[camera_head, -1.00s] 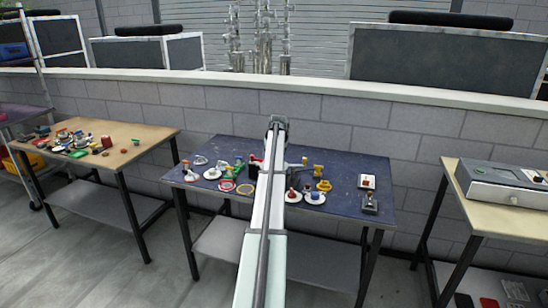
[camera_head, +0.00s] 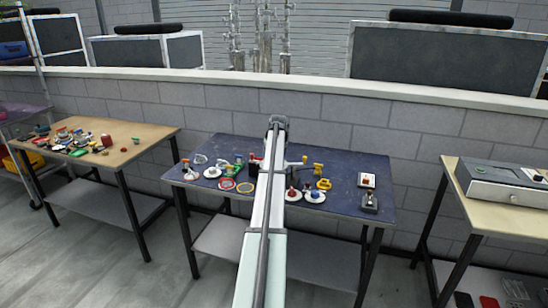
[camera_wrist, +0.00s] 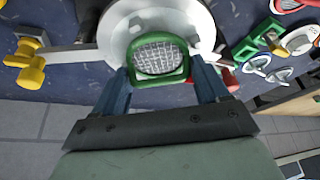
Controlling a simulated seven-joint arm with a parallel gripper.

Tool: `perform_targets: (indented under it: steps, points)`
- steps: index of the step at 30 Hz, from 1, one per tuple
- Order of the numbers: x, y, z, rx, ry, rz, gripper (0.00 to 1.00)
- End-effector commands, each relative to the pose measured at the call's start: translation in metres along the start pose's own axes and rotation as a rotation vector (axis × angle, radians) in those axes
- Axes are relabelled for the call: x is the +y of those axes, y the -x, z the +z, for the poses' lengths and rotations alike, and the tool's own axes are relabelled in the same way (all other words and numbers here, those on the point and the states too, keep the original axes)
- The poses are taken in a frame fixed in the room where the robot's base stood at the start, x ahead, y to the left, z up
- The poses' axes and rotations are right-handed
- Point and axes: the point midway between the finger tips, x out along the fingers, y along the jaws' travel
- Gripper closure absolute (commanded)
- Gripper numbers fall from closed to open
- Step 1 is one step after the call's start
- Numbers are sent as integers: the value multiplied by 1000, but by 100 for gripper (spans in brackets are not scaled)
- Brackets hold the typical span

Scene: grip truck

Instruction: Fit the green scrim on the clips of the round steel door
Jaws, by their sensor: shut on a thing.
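In the wrist view my gripper (camera_wrist: 161,68) is shut on the green scrim (camera_wrist: 160,56), a green rim around a grey wire mesh, with a blue finger on each side. The round steel door (camera_wrist: 196,20) is a pale disc behind the scrim, which overlaps its lower part in the picture. Small grey blocks that look like clips (camera_wrist: 136,23) show at the disc's face and edge. I cannot tell whether the scrim touches the door or clips. In the head view my arm hides the gripper, scrim and door.
A dark blue table (camera_head: 225,209) stands in the middle. In the wrist view a yellow knob (camera_wrist: 26,62) on a pale arm is left of the door; green parts (camera_wrist: 262,38) and rings lie right. A wooden table (camera_head: 150,134) with small parts is left, another (camera_head: 485,213) right.

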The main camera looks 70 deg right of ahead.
Motion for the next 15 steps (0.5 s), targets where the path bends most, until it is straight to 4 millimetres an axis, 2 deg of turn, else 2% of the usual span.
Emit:
perform_targets:
  steps: [11, 12, 15]
  points:
    - [0, -2, 2, -3, -1, -1, 57]
    - [0, -3, 2, -3, -1, -1, 25]
    - [0, -3, 2, -4, -1, -1, 15]
